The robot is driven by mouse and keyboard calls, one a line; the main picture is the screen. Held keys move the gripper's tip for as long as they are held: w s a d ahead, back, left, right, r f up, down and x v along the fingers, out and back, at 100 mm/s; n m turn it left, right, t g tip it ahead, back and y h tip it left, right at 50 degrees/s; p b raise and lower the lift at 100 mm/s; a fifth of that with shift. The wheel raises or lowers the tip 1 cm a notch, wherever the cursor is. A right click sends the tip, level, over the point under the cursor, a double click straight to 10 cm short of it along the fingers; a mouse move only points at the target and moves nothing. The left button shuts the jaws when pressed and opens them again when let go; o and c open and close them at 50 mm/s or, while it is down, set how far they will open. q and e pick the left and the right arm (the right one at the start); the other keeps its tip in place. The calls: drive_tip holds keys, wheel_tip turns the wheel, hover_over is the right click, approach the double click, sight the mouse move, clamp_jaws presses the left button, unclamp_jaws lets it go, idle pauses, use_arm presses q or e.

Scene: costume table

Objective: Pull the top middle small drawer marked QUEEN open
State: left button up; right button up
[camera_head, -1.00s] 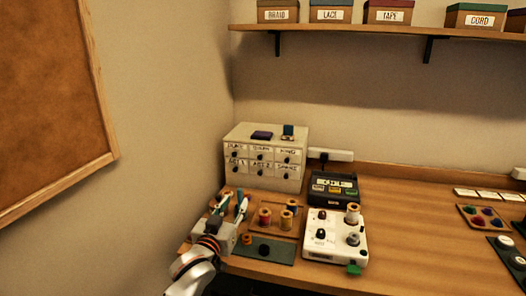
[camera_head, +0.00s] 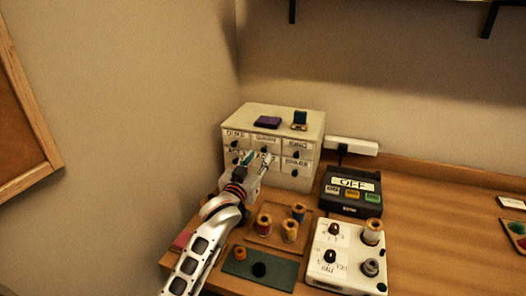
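A small cream drawer cabinet (camera_head: 318,128) stands against the back wall with two rows of three small drawers. The top middle drawer (camera_head: 265,139), whose small label is blurred, looks closed and has a dark knob. My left gripper (camera_head: 259,157) is in front of the cabinet, fingers pointing at it, just below the top middle drawer's label. Its two fingers are apart with nothing visibly held. I cannot tell whether they touch the knob. The gripper hides much of the lower left and lower middle drawers. My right gripper is not in view.
A purple item (camera_head: 268,122) and a small teal-topped item (camera_head: 299,119) lie on the cabinet. Thread spools (camera_head: 289,231) stand on a wooden tray in front. A dark box marked OFF (camera_head: 351,192) and a white knobbed device (camera_head: 341,260) stand to the right.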

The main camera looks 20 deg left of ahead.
sight(263, 151)
use_arm(q)
drive_tip(key=shift+w, duration=2.25)
clamp_jaws()
